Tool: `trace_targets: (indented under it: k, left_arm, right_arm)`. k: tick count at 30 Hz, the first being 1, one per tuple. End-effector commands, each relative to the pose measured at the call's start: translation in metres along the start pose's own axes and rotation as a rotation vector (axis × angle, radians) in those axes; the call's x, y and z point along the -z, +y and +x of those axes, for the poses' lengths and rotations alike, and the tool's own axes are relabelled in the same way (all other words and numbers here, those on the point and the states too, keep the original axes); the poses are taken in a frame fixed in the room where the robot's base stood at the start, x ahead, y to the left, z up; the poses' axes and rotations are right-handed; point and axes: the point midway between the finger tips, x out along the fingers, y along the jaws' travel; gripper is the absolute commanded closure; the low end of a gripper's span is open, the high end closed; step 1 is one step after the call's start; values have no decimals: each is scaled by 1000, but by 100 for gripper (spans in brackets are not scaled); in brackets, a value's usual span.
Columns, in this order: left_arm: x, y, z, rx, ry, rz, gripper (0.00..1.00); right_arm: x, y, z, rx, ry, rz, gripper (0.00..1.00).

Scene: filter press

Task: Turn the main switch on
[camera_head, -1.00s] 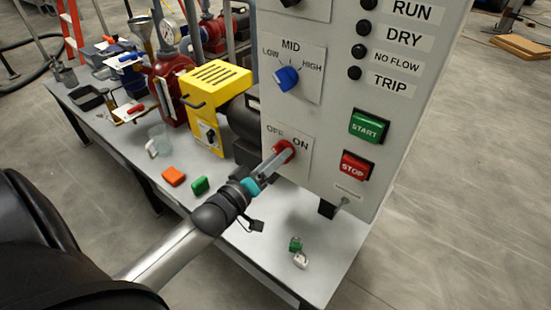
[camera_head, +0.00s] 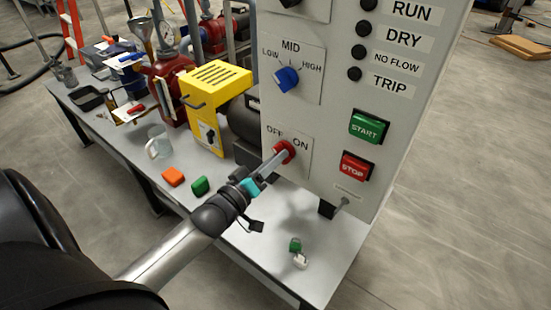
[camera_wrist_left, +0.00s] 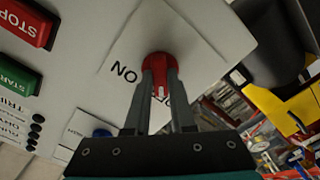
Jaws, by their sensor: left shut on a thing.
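The main switch is a red knob (camera_head: 284,151) on a white plate marked OFF and ON, low on the grey control panel (camera_head: 330,120). My left gripper (camera_head: 277,158) reaches it from the lower left and is shut on the knob. In the left wrist view, the two fingers (camera_wrist_left: 160,85) lie on either side of the red knob (camera_wrist_left: 159,66). A white mark on the knob shows between the fingers, near the partly hidden OFF label. ON is readable beside the fingers. My right gripper is not in view.
The panel also carries a blue LOW-MID-HIGH knob (camera_head: 287,78), a green START button (camera_head: 367,127) and a red STOP button (camera_head: 355,166). Below, the table (camera_head: 255,262) holds orange and green blocks, a clear mug (camera_head: 158,143) and a yellow box (camera_head: 215,90).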

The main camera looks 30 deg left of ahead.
Motion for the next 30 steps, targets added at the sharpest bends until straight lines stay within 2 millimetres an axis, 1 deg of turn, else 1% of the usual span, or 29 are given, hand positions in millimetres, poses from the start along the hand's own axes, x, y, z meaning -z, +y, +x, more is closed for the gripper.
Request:
trace_targets:
  k: [5,11,21,30]
  left_arm:
    - [1,1,0,1,0,60,100]
    - [2,1,0,2,1,196,100]
    - [2,1,0,2,1,515,100]
    - [1,1,0,1,1,800,100]
  right_arm:
    - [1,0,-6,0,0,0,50]
    - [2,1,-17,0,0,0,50]
    - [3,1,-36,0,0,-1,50]
    - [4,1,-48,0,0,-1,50]
